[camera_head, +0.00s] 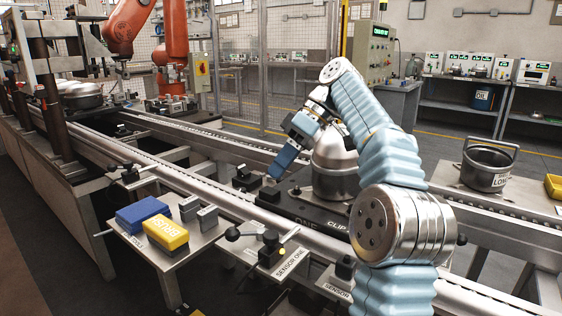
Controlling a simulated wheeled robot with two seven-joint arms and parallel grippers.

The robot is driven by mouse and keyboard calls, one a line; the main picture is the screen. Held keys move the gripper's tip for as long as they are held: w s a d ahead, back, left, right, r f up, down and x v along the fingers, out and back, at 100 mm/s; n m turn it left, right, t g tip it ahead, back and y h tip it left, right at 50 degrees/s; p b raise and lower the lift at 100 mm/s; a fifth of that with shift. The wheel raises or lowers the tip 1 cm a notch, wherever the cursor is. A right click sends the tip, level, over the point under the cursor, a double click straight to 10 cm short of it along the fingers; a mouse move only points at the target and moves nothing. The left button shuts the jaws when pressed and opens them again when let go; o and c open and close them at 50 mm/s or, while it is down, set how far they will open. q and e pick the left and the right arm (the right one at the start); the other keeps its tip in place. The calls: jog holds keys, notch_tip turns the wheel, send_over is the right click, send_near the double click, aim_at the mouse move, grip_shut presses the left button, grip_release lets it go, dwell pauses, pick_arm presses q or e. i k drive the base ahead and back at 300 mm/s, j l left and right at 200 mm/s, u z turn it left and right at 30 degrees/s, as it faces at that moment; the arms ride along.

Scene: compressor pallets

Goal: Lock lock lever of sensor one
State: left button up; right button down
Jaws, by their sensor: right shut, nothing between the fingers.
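The sensor one station (292,262) is a metal bracket with a lettered plate, fixed at the near side of the conveyor. Its lock lever (248,234) is a dark bar with a black ball knob at its left end, sticking out to the left. My right gripper (279,172) is shut and empty, pointing down and left. In the picture it is above the station and left of the silver compressor (335,165), apart from the lever. The compressor stands on a black pallet (283,206) marked ONE. My left gripper is not in view.
My right arm covers part of the pallet and the second sensor station (338,287). A small side table (170,258) holds a blue block (142,213), a yellow block (166,234) and grey pieces. Another lever (131,173) stands farther left. A black pot (487,168) stands at the right.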

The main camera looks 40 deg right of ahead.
aim_at(232, 234)
jog(key=k+j, duration=0.35)
jog(key=j, duration=0.2)
jog(key=k+j, duration=0.35)
jog(key=j, duration=0.15)
